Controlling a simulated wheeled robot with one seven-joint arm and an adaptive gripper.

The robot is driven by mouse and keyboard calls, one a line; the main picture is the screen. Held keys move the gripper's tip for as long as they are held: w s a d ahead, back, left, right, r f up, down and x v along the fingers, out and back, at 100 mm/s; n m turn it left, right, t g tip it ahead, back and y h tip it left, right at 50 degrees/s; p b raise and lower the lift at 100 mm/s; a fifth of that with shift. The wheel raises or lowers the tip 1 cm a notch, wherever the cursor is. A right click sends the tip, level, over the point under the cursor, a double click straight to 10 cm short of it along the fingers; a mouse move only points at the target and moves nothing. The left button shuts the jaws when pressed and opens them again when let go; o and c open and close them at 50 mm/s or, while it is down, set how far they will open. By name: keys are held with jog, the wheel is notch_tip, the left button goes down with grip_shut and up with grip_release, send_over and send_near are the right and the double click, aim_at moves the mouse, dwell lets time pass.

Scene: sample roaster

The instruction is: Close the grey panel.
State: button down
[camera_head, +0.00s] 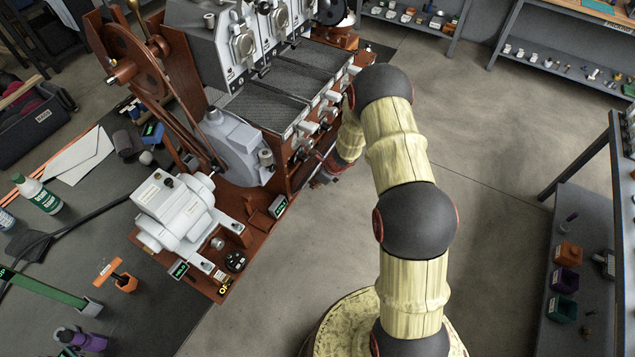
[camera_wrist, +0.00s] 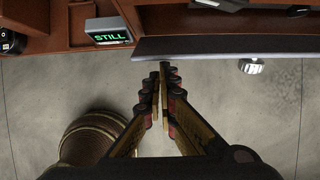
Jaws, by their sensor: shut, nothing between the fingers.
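A long grey strip, which looks like the edge of the grey panel (camera_wrist: 225,45), runs across the upper right of the wrist view, along the brown machine. A small pale knob (camera_wrist: 252,66) shows just below it. I cannot tell how far the panel stands open. My gripper (camera_wrist: 163,72) is shut and empty, its fingertips pointing at the strip near its left end. I cannot tell if they touch it. In the head view my gripper (camera_head: 324,178) is small beside the machine's lower front, and I cannot make out the panel there.
The brown roaster (camera_head: 300,172) with grey trays and pale handles stands left of my arm. A small display reading STILL (camera_wrist: 108,37) sits on its brown ledge. A shelf (camera_head: 578,220) with small coloured boxes stands at right. Open concrete floor (camera_head: 500,150) lies between.

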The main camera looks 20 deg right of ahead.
aim_at(306, 181)
jog(key=shift+w+a+r+p, duration=0.7)
jog(key=shift+w+a+r, duration=0.1)
jog(key=shift+w+r, duration=0.2)
jog(key=shift+w+a+r, duration=0.1)
jog(key=shift+w+a, duration=0.25)
jog(key=shift+w, duration=0.2)
